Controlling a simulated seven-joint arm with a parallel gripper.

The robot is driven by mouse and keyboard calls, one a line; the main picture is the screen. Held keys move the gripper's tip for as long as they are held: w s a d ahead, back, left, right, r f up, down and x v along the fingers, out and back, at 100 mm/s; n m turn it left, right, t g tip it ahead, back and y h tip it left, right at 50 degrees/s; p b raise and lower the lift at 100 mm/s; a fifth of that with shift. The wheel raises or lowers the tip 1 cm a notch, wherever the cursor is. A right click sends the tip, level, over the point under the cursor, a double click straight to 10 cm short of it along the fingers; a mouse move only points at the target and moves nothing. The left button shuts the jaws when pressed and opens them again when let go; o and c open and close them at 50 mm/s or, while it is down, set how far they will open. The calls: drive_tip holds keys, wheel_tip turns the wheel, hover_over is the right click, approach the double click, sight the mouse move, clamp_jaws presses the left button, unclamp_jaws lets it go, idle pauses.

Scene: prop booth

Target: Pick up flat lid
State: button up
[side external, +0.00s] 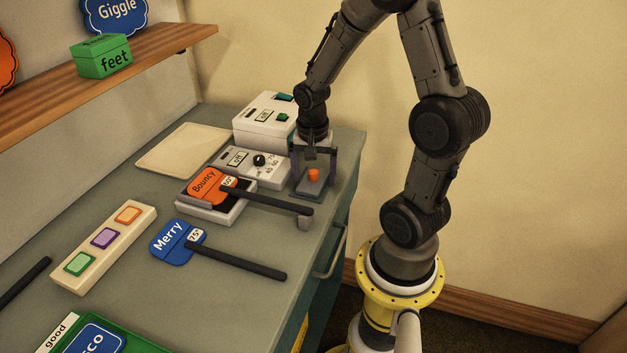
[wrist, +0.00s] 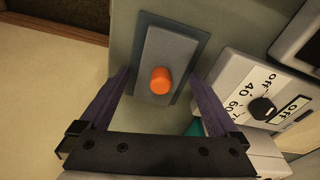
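In the side view the lid (side external: 313,188) is near the counter's right edge, with the orange knob (side external: 313,175) on top. My gripper (wrist: 159,78) points down over it, its purple fingers spread wide on either side with nothing between them touching. In the side view my gripper (side external: 315,182) stands around the lid; exact finger height is hard to tell.
A white box with a dial (side external: 250,165) stands left of my gripper, and a taller white box (side external: 265,122) is behind it. An orange "Bouncy" paddle (side external: 205,184) on a scale-like tray has its black handle reaching near the lid. A blue "Merry" paddle (side external: 175,240) lies nearer.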

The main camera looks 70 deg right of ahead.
clamp_jaws()
drive_tip(key=shift+r, duration=0.1)
idle(0.3)
